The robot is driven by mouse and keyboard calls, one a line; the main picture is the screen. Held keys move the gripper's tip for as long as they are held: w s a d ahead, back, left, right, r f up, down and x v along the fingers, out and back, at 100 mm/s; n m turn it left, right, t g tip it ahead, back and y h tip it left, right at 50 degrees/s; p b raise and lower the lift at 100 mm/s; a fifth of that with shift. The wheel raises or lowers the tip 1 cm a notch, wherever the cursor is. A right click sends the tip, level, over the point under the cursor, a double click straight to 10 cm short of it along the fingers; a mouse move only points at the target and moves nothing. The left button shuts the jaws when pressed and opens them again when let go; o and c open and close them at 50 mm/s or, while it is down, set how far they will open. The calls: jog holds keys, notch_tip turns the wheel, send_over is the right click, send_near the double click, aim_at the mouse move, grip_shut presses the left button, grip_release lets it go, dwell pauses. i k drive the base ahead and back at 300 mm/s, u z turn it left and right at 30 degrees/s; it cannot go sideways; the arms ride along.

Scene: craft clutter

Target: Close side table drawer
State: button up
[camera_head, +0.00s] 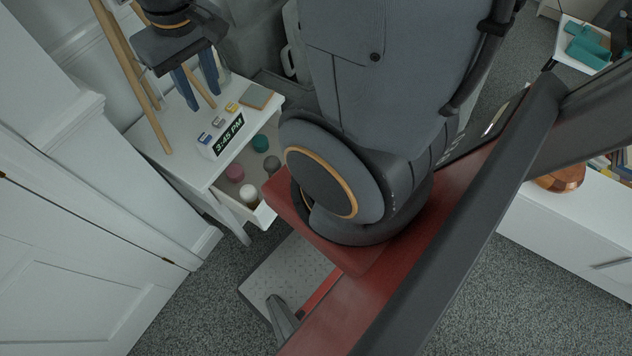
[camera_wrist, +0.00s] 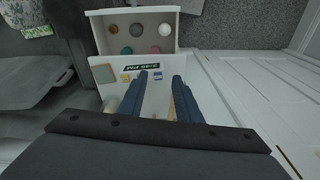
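The white side table (camera_head: 152,134) stands against the wall at the left in the head view. Its drawer (camera_head: 264,214) is pulled out and holds several small round items in teal, pink, grey and white. In the wrist view the open drawer (camera_wrist: 134,13) is at the top, beyond the edge of the tabletop (camera_wrist: 160,97). My gripper (camera_head: 203,100) is above the tabletop, towards its back, apart from the drawer. In the wrist view its two blue fingers (camera_wrist: 164,76) are spread with nothing between them. Part of the drawer's front is hidden behind my arm in the head view.
A digital clock (camera_head: 229,136), small colored blocks (camera_head: 231,107) and a flat grey-green pad (camera_head: 255,96) lie on the tabletop. A white cabinet (camera_head: 565,238) is at the right. Carpet (camera_head: 205,290) lies open in front of the table.

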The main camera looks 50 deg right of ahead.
aim_at(251, 161)
jog(key=z, duration=0.35)
jog(key=k, duration=0.3)
jog(key=z, duration=1.3)
jog(key=k, duration=0.9)
jog(key=u, duration=1.15)
jog(key=i, duration=0.5)
jog(key=u, duration=0.1)
